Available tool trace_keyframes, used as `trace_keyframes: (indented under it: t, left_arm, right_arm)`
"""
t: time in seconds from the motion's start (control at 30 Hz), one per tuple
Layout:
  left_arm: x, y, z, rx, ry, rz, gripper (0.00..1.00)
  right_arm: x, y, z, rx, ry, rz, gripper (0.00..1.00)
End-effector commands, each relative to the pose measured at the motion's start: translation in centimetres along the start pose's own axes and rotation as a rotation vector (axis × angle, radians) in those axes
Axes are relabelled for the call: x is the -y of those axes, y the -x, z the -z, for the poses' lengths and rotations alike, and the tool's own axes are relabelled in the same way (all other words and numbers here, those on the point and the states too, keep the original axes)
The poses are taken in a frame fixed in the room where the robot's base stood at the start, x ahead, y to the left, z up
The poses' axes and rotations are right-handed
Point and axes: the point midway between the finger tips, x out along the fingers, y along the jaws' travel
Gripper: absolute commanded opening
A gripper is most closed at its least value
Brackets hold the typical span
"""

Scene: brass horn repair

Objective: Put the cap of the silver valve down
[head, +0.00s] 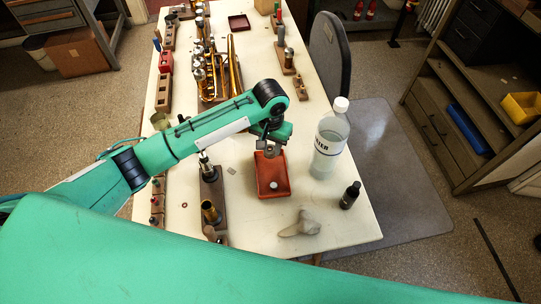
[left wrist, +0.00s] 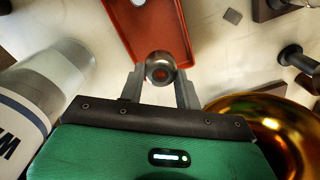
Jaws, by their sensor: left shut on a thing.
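My left gripper (head: 268,150) hangs above the far end of a red tray (head: 260,190) on the white table. In the left wrist view its fingers (left wrist: 160,82) are shut on a round silver cap (left wrist: 160,66) with a reddish centre. The cap is held at the near edge of the red tray (left wrist: 178,35) as seen there; I cannot tell its height. A small pale round piece (head: 273,185) lies in the tray. A silver valve (head: 206,167) stands upright in a dark wooden block left of the tray. My right gripper is not in view.
A brass horn (head: 230,70) lies farther back. A brass part (head: 210,212) stands in the wooden block.

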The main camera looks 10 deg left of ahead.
Motion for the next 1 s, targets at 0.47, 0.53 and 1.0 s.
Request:
trace_keyframes:
  t: [0.47, 0.53, 1.0]
  left_arm:
    - [-0.1, -5.7, 0.0, 0.0, 0.0, 0.0, 0.06]
    - [-0.1, -6.2, 0.0, -0.001, 0.0, 0.0, 0.06]
    - [-0.1, -6.5, 0.0, -0.001, 0.001, -0.001, 0.51]
  right_arm:
    - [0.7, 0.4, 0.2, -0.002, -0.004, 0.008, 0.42]
    - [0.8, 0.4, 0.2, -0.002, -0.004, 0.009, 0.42]
    - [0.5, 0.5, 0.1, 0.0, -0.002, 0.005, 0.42]
